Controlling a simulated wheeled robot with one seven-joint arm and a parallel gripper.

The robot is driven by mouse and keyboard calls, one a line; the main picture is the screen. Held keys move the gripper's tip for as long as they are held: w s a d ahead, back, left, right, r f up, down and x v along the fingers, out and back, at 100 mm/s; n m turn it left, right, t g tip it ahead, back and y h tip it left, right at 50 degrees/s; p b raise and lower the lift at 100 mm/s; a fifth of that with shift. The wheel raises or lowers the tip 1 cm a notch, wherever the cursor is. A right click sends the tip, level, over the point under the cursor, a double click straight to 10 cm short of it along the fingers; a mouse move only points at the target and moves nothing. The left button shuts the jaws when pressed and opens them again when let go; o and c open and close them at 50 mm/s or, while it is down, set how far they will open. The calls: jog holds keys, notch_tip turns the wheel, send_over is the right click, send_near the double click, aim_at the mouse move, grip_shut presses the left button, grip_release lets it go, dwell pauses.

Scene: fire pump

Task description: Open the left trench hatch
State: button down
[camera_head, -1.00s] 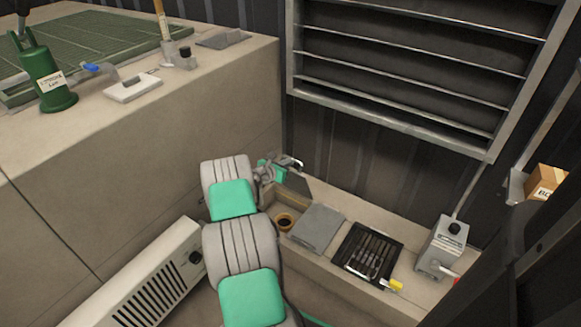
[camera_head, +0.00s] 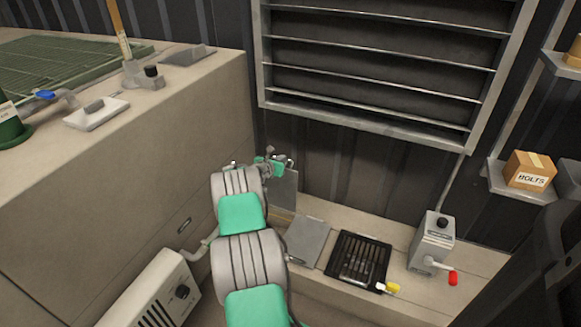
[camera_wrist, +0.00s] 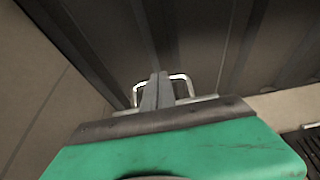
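The left trench hatch (camera_head: 286,188) is a thin grey plate standing raised, about upright, near the dark wall. My gripper (camera_head: 272,165) is at its upper edge. In the wrist view, the fingers of my gripper (camera_wrist: 155,92) are close together on a metal loop handle (camera_wrist: 181,78), which shows on both sides of them. The hatch plate shows there only as a thin edge (camera_wrist: 200,99). The trench opening below the hatch is mostly hidden by my arm.
A closed grey hatch (camera_head: 309,241) and a dark grate (camera_head: 360,259) lie to the right on the ledge. Beyond stands a grey switch box (camera_head: 433,240) with a red-tipped lever. A tall beige block (camera_head: 190,130) rises on the left, with a vented heater (camera_head: 160,290) in front.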

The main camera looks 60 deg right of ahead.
jog(key=shift+w+r, duration=0.1)
jog(key=shift+w, duration=0.15)
